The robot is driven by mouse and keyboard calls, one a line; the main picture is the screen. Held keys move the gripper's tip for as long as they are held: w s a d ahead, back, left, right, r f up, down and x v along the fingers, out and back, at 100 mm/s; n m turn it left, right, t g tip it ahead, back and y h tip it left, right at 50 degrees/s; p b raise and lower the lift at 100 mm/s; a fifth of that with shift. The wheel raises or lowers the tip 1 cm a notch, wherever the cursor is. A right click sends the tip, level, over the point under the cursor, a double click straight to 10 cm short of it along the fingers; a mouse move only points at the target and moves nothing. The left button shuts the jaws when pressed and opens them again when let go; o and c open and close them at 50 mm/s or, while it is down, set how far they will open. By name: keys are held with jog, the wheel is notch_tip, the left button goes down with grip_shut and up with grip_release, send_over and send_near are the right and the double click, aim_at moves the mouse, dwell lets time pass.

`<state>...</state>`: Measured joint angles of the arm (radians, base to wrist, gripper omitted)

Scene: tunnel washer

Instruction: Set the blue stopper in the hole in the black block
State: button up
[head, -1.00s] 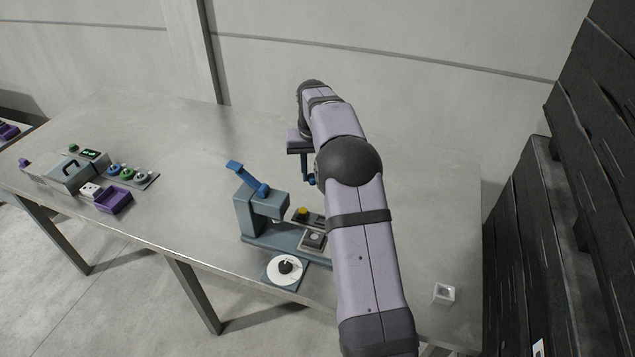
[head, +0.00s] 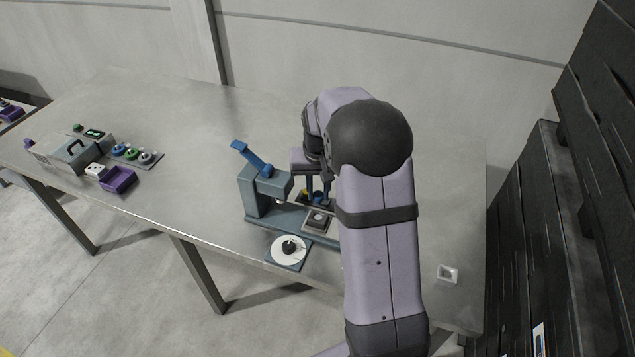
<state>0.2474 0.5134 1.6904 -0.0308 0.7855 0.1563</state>
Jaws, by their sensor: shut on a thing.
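The stopper is low, at a dark block (head: 304,202) that bears a yellow knob (head: 305,191). This looks like the black block, but its hole is hidden. I cannot tell whether the stopper is above the hole, touching the block or inside it. A second dark block (head: 319,221) with a pale top sits just in front. My arm covers the fixture's right end.
The grey-blue fixture (head: 258,199) with a blue lever (head: 252,158) stands close left of my gripper. A white dial (head: 289,250) lies in front. A purple tray (head: 118,180) and several small items are far left. A small white square (head: 447,273) lies right. The table's middle left is clear.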

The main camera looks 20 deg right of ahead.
aim_at(318, 203)
jog(key=shift+f, duration=0.25)
jog(key=shift+f+b, duration=1.4)
jog(key=shift+f, duration=0.7)
jog(key=shift+f+b, duration=0.6)
jog(key=shift+f, duration=0.5)
dwell(1.1)
jog(key=o, duration=1.5)
jog(key=shift+r, duration=0.15)
jog(key=shift+r+p, duration=3.05)
jog(key=shift+r, duration=0.6)
